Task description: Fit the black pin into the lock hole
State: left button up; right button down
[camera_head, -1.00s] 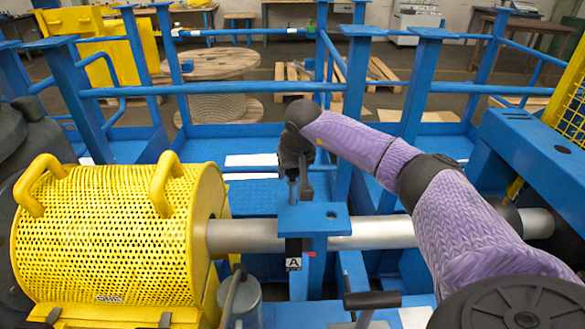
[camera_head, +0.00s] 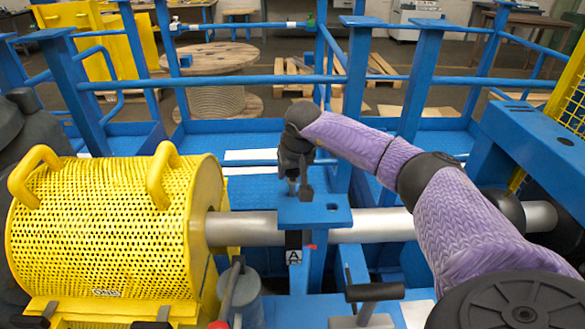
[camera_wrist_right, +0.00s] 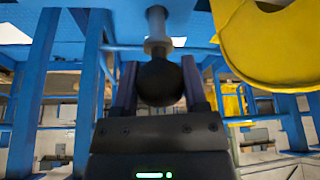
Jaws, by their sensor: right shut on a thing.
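My right gripper (camera_head: 297,188) points down at the back left part of a blue bracket plate (camera_head: 318,219). In the right wrist view the gripper (camera_wrist_right: 158,92) is shut on the black ball knob (camera_wrist_right: 160,83) of the pin. The pin's grey collar and shaft (camera_wrist_right: 157,30) reach from the knob to the blue plate. I cannot tell whether the pin's tip is in the lock hole or only against the plate; the tip and that hole are hidden. A small dark hole (camera_head: 332,208) shows on the plate's right part. My left gripper is not in view.
A yellow perforated guard (camera_head: 105,230) with two handles stands at left. A grey shaft (camera_head: 380,225) runs from it past the bracket to the right. A black-handled lever (camera_head: 374,292) and a grey canister (camera_head: 243,297) stand in front. Blue rails surround the far side.

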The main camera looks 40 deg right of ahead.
aim_at(293, 180)
jog(key=shift+f+b, duration=1.15)
jog(key=shift+f, duration=0.6)
jog(key=shift+c, duration=0.2)
grip_release()
jog(key=shift+r, duration=0.15)
jog(key=p+v, duration=0.2)
jog(key=v, duration=0.6)
jog(key=shift+r+p, duration=0.35)
jog(key=shift+p, duration=0.05)
jog(key=shift+s+a+r, duration=0.1)
jog(key=shift+s+r, duration=0.15)
jog(key=shift+r, duration=0.25)
